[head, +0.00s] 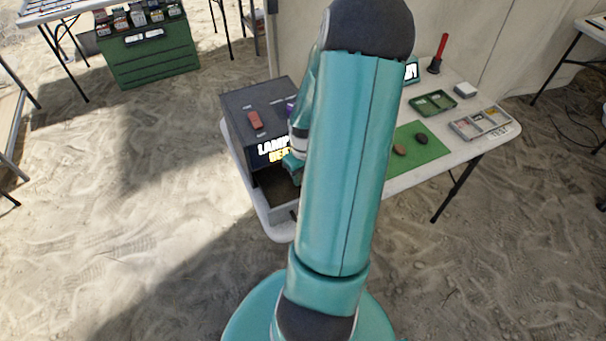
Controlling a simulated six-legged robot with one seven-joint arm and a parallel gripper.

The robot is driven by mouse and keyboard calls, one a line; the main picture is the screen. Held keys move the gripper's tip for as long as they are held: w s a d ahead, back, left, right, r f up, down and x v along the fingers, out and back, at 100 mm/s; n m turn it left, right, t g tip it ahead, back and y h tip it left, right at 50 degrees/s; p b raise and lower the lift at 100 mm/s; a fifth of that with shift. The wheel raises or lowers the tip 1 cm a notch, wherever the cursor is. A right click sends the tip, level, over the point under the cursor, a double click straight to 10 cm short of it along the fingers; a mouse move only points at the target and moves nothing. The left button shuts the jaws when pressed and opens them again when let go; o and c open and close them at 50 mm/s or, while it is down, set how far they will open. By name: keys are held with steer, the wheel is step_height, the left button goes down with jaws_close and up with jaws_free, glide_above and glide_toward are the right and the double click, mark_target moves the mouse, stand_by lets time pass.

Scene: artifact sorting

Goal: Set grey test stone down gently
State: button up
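My gripper (293,163) is in front of the dark grey box (240,103) marked "LAMP", at the box's open lower compartment (274,189). My arm hides most of the gripper, so I cannot see whether its fingers are open or hold a stone. No stone shows in the visible part of the compartment. A dark stone (421,139) and a brown stone (400,150) lie side by side, apart, on a green mat (426,156) on the white table (398,184). I cannot tell whether the dark one is the grey test stone.
The box has a red switch (255,120) on top. A green tray (433,104), a grey sectioned tray (480,122), a white block (465,90) and a red-handled tool (438,53) are on the table's right part. A green crate (150,58) stands at the back left. Sandy ground lies open around.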

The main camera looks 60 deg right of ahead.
steer(key=shift+f, duration=0.15)
steer(key=o, duration=1)
steer(key=shift+c, duration=0.2)
step_height(320, 180, up, 12)
steer(key=shift+d+r, duration=0.2)
steer(key=shift+s, duration=0.1)
